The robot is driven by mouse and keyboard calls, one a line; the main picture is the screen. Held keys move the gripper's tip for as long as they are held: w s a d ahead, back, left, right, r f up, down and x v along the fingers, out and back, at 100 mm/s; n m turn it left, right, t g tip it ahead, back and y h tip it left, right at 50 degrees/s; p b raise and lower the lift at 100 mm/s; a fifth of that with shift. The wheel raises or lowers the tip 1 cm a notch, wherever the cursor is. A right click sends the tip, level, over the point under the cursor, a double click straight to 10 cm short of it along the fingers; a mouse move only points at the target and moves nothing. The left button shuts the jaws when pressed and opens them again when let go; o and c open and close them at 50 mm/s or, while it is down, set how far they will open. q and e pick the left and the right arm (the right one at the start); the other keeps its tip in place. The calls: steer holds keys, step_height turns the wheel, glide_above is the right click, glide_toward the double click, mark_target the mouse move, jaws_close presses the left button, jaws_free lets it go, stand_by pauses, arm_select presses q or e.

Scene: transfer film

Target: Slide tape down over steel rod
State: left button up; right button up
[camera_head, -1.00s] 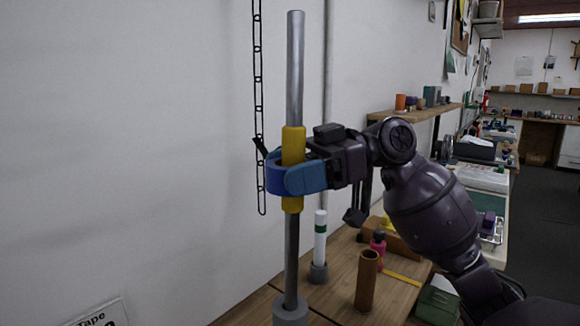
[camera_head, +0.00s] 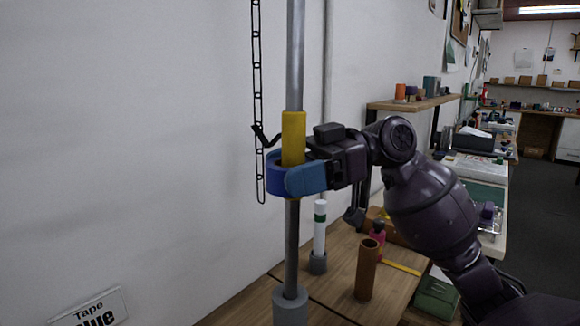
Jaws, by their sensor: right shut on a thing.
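The steel rod (camera_head: 292,235) stands upright in a round grey base (camera_head: 290,304), and its top is cut off by the frame. A yellow band or sleeve (camera_head: 293,135) covers part of it. The dark blue tape ring (camera_head: 273,178) sits around the rod at the lower end of the yellow part. My right gripper (camera_head: 298,178) is shut on the tape from the right. A lighter blue finger-like part covers the ring's front, and the far side is hidden. My left gripper is not in view.
A black chain (camera_head: 258,80) hangs behind the rod. A white cylinder with a green band (camera_head: 320,230) and a brown tube (camera_head: 367,270) stand on the wooden table (camera_head: 330,285), right of the base. A tape sign (camera_head: 90,312) is at lower left.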

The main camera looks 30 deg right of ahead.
arm_select(q)
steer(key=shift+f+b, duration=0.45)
steer(key=shift+b, duration=0.1)
arm_select(e)
steer(key=shift+f, duration=1.45)
steer(key=shift+f, duration=0.55)
arm_select(q)
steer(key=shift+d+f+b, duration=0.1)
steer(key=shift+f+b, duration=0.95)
steer(key=shift+b, duration=0.25)
arm_select(e)
glide_above(291, 268)
steer(key=shift+w+d+f, duration=0.1)
steer(key=shift+w+f, duration=0.05)
steer(key=shift+f, duration=0.85)
steer(key=shift+w+d+f, duration=0.1)
steer(key=shift+w+f, duration=0.05)
steer(key=shift+f, duration=0.85)
steer(key=shift+w+d+f, duration=0.1)
steer(key=shift+w+f, duration=0.05)
steer(key=shift+f, duration=0.85)
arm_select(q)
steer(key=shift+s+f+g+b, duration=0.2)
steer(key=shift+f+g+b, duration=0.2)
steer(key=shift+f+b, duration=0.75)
arm_select(e)
steer(key=shift+f, duration=3.05)
